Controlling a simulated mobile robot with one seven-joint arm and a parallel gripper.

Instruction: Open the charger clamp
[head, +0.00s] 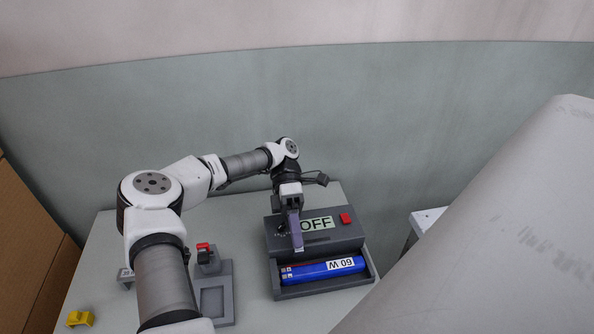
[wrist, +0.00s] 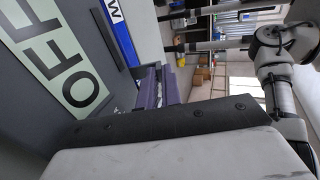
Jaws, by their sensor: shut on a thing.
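The dark grey charger (head: 345,234) stands on the table with an "OFF" display (head: 316,224) and a red button (head: 346,218). A blue battery (head: 335,266), marked 60 W, lies in its front tray. My gripper (head: 298,246) reaches down over the charger's left part, its purple fingers at the tray's back edge. The fingers (wrist: 160,88) are close together in the wrist view, beside the charger face with its display (wrist: 62,65) and the battery (wrist: 118,30). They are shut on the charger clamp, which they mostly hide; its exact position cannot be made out.
A grey stand (head: 226,285) with a red-topped part (head: 204,250) is left of the charger. A yellow piece (head: 80,318) lies at the table's front left. A large grey surface (head: 500,220) fills the right side. Bare table lies in front of the charger.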

